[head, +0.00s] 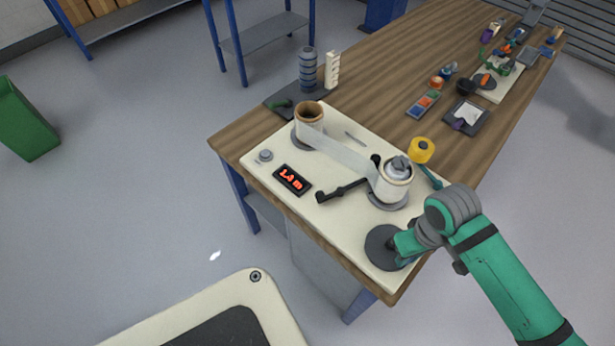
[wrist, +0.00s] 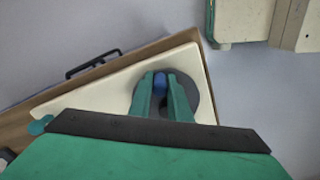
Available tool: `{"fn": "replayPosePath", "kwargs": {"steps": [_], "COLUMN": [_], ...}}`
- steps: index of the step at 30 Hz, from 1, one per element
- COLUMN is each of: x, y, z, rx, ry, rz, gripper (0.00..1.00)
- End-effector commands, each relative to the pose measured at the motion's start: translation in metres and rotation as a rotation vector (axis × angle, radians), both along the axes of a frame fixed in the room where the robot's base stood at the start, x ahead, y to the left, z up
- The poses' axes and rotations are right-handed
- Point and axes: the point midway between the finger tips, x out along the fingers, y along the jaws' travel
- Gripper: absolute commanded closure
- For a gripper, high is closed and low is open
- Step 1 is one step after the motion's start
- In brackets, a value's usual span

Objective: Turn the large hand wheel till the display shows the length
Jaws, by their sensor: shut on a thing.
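The large hand wheel (head: 381,249) is a dark grey disc at the near right corner of the cream base plate (head: 340,225). My gripper (head: 398,250) is over the wheel; in the wrist view its two green fingers (wrist: 161,88) are shut on a blue knob (wrist: 160,80) on the wheel (wrist: 204,98). The display (head: 292,180) is black and shows red text that reads 1.4 m. Clear film (head: 345,158) runs from a brown-cored roll (head: 309,113) at the back left to a grey-cored roll (head: 397,177) nearer the wheel. The gripper partly hides the wheel.
A black crank-like bar (head: 342,190) lies across the plate between display and near roll. A yellow tape roll (head: 421,150) stands just off the plate. A small grey knob (head: 265,155) is on the plate's left. Trays and small items crowd the far table.

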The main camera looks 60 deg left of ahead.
Motion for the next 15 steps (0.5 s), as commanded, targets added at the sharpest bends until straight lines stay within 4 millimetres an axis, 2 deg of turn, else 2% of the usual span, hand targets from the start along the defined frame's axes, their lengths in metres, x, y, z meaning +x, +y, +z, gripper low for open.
{"fn": "replayPosePath", "kwargs": {"steps": [7,15], "x": [0.003,0.019], "y": [0.000,0.006], "z": [0.001,0.000], "rx": [-0.002,0.000], "ry": [0.000,-0.001], "rz": [-0.001,-0.001], "gripper": [0.94,0.94]}}
